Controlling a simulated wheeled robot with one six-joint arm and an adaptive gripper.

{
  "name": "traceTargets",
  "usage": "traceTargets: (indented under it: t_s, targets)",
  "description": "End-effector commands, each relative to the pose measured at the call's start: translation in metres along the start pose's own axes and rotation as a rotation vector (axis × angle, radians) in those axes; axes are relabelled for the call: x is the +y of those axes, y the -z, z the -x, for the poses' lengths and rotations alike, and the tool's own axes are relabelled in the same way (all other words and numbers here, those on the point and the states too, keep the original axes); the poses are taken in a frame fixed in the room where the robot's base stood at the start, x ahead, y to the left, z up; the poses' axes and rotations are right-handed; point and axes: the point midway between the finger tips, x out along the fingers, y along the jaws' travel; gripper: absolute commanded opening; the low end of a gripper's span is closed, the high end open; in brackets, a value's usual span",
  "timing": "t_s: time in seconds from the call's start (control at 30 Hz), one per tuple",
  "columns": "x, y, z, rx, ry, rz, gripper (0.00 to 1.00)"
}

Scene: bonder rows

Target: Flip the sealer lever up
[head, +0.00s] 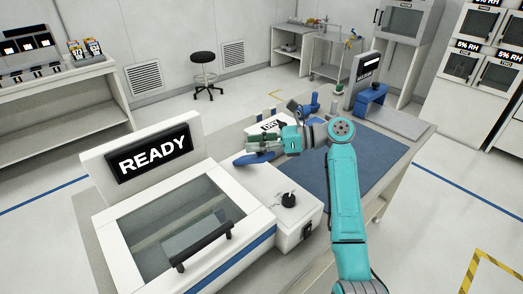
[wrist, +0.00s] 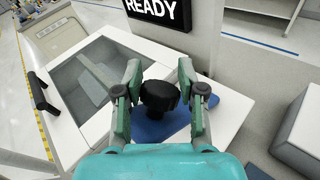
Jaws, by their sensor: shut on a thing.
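A blue part (wrist: 165,128) shows beneath the knob. I cannot tell for sure which part is the sealer lever.
The white machine has a READY screen (head: 153,158), a glass lid with a black handle (head: 203,247), and a black dial (head: 288,200). A blue mat (head: 370,160) covers the bench to the right. A station with a blue frame (head: 373,95) stands at the bench's far end.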

Motion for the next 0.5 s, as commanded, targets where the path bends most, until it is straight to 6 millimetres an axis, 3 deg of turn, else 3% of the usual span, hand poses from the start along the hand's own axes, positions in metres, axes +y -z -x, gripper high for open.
traceTargets:
  t_s: [0.5]
  targets:
    - [-0.0084,-0.0003,-0.0026,0.002,0.013,-0.009,0.00]
